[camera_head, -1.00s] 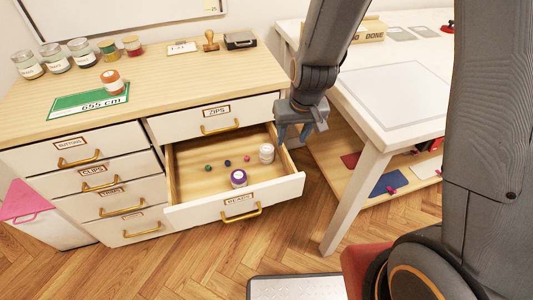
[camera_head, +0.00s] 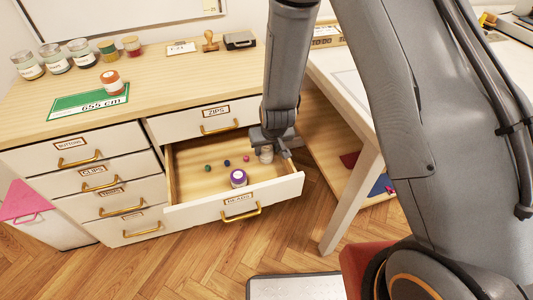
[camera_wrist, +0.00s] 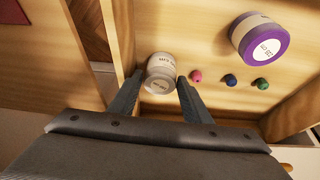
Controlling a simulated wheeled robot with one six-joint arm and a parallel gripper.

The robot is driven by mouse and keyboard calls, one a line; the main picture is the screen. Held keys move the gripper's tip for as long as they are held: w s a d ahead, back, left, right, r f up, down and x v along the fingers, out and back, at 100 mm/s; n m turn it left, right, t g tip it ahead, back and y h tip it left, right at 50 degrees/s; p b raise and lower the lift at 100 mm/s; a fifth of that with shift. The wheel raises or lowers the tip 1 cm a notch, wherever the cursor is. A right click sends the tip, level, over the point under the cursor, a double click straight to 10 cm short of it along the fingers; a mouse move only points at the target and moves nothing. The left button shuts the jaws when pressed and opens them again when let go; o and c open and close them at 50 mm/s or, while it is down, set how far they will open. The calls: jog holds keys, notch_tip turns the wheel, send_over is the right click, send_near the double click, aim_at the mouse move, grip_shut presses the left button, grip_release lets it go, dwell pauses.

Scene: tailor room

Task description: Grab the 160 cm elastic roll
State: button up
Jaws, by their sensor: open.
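A small white roll (camera_wrist: 160,72) stands in the open drawer's corner, between the spread fingers of my gripper (camera_wrist: 160,84) in the wrist view. Its label is too small to read for sure. In the head view my gripper (camera_head: 273,147) is over the right side of the drawer, and the white roll (camera_head: 266,157) shows partly below it. I cannot tell whether the fingers touch it. A purple roll with a white label (camera_wrist: 260,38) stands apart in the same drawer, also in the head view (camera_head: 238,178). My gripper is open.
The BEADS drawer (camera_head: 180,204) is pulled out; its walls stand close around my gripper. Several small coloured beads, one pink (camera_wrist: 195,76), lie beside the white roll. A white table (camera_head: 345,200) stands to the right.

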jog(key=shift+x, duration=1.45)
jog(key=c, duration=0.7)
